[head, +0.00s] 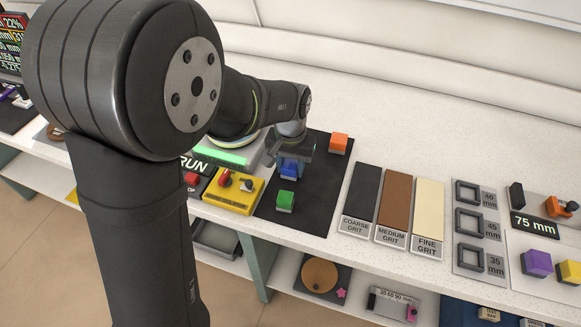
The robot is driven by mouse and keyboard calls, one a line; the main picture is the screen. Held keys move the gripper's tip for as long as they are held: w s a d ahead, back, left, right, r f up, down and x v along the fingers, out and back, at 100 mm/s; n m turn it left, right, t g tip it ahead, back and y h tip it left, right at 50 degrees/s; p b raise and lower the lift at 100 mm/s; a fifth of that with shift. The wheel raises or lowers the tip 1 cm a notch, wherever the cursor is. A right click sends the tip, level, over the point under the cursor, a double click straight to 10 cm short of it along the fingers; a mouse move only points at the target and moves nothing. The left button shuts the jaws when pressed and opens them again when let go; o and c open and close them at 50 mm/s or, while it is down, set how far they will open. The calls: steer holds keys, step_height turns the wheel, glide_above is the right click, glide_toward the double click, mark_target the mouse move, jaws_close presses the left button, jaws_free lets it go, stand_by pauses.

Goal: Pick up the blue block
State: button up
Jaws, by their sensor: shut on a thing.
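The blue block (289,170) is on or just above the dark mat (318,190) on the white bench, in the head view. My gripper (290,160) is over the block from above and shut on it, with the block's upper part partly hidden. I cannot tell whether the block touches the mat. A green block (285,201) lies on the mat in front of it, and an orange block (339,142) lies at the mat's back right corner.
A yellow box (234,188) with a red knob stands left of the mat. Three grit strips (395,205) lie to the right, then square frames (468,222) and a purple block (537,262). My arm hides part of the left bench. The bench behind the strips is clear.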

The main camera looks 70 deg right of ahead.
mark_target(291, 163)
steer(key=shift+r, duration=0.6)
step_height(291, 163, up, 3)
steer(key=shift+f, duration=0.15)
steer(key=s+a+r, duration=0.5)
steer(key=s+r, duration=0.2)
steer(key=s, duration=0.3)
steer(key=shift+a, duration=0.35)
steer(key=shift+s, duration=0.1)
